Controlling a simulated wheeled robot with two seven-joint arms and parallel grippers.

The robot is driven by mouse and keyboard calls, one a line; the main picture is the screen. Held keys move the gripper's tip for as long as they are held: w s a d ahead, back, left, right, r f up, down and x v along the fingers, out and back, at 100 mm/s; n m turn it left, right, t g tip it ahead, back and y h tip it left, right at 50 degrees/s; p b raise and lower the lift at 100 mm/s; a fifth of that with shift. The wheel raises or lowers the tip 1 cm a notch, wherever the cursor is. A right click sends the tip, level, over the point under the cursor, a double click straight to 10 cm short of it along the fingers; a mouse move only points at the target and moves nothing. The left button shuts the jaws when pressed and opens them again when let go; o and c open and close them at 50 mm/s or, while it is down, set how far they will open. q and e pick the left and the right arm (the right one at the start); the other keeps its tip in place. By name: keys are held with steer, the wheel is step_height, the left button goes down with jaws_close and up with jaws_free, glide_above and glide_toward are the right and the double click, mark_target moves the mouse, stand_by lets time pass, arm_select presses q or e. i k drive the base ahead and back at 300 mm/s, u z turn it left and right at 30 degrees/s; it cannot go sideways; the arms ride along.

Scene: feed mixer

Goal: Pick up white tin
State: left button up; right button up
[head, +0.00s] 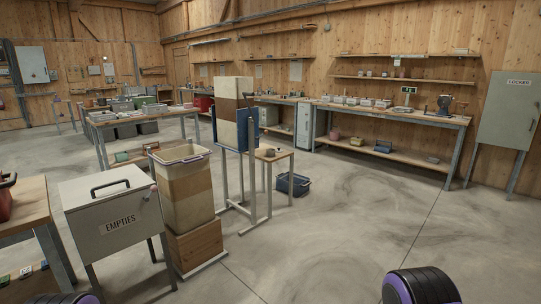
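No object is clear enough to name as the white tin. Several small pale containers (366,102) stand in a row on the long workbench (420,116) at the back right, too small to tell which are tins. Other pale containers (122,105) stand on the table at the back left. Neither of my grippers is in view; only dark, purple-ringed parts of my arms show at the bottom edge.
A white "EMPTIES" cabinet (110,222), a tall bin (185,190) on a wooden box and a layered panel on a stand (235,113) stand left of centre. A blue crate (293,184) lies on the floor. The right-hand floor is clear up to the locker (508,108).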

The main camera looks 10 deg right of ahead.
mark_target(270, 152)
steer(key=z, duration=0.1)
steer(key=i, duration=0.3)
steer(key=z, duration=0.75)
steer(key=i, duration=2.45)
steer(key=z, duration=0.5)
steer(key=i, duration=2.45)
steer(key=u, duration=0.55)
steer(key=i, duration=1.25)
steer(key=u, duration=1.6)
steer(key=i, duration=1.15)
steer(key=u, duration=0.65)
